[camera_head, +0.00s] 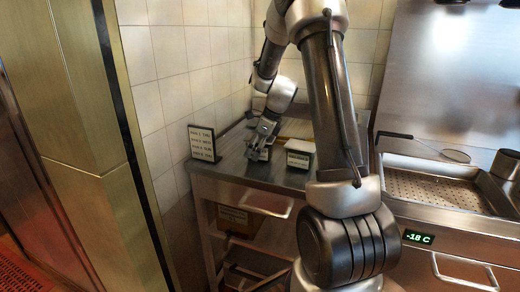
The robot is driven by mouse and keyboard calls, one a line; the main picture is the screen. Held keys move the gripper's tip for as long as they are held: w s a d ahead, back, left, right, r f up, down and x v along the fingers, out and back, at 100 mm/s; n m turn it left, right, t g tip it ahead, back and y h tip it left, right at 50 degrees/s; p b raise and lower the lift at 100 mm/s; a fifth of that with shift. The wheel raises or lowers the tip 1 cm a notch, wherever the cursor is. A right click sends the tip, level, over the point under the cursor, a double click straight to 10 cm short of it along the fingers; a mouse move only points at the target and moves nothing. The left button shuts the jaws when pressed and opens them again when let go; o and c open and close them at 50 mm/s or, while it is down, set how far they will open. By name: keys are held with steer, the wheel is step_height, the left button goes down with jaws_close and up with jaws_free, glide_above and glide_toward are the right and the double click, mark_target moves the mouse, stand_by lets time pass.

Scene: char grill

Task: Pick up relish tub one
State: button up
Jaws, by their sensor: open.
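My gripper (257,151) points down over the steel counter (232,165), at the far end of my arm. It is open. A small pale object (266,154), partly hidden by the gripper, sits right at its fingers; it may be a tub, but I cannot read any label on it. I cannot tell whether the fingers touch it. A squat container with a white top (299,148) and a dark, pale-marked front stands a little to the right of the gripper. I cannot tell which of these is relish tub one.
A black sign with white label strips (202,143) stands on the counter's left side. Tiled walls close in behind and left. My arm hides part of the counter's right side. Further right are a perforated steel tray (430,190), a strainer (455,155) and a pot (506,164).

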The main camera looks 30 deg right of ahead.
steer(key=c, duration=1.1)
steer(key=shift+o, duration=0.2)
